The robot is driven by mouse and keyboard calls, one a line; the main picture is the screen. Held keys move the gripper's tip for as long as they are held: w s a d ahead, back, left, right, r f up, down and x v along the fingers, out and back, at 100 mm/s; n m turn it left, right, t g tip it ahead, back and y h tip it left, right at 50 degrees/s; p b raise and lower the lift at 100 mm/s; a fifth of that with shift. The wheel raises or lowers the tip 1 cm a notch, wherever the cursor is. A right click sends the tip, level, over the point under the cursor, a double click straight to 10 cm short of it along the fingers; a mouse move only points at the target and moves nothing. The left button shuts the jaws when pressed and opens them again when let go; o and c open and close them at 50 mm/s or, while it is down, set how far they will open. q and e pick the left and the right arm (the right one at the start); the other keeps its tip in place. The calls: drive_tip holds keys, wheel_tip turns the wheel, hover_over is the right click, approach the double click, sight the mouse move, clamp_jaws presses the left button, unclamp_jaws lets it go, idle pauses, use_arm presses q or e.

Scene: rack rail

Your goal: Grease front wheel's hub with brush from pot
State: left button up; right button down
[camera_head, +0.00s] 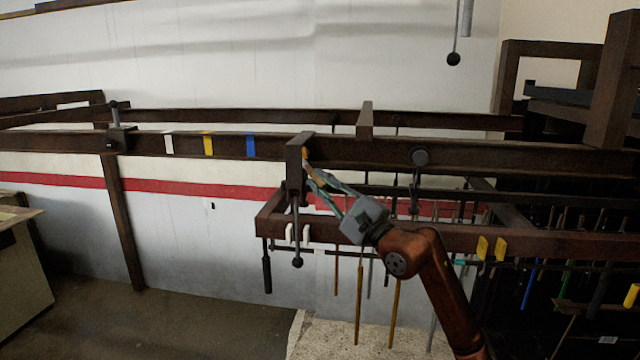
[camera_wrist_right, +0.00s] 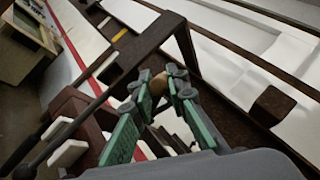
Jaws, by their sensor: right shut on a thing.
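My right gripper (camera_head: 313,180) reaches up from the lower right to a dark upright block (camera_head: 296,165) on the long brown rail (camera_head: 220,145). Its green-padded fingers are shut on a small tan piece (camera_head: 307,158), close in front of the block's right side. In the right wrist view the fingertips (camera_wrist_right: 160,88) close around the tan piece, mostly hidden between them. I cannot tell whether it is the brush, or whether it touches the block. I cannot make out the pot, front wheel or hub. My left gripper is not in view.
White, yellow (camera_head: 208,143) and blue tabs mark the rail at left. A lower brown beam (camera_head: 400,232) carries several hanging rods. A cabinet (camera_head: 22,270) stands at lower left. Floor between is open.

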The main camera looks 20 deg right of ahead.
drive_tip(key=shift+s+d+f+b, duration=0.1)
drive_tip(key=shift+s+d+b, duration=0.2)
drive_tip(key=shift+d, duration=0.15)
drive_tip(key=shift+s+d+r, duration=0.2)
drive_tip(key=shift+d+r, duration=0.05)
drive_tip(key=shift+r, duration=0.25)
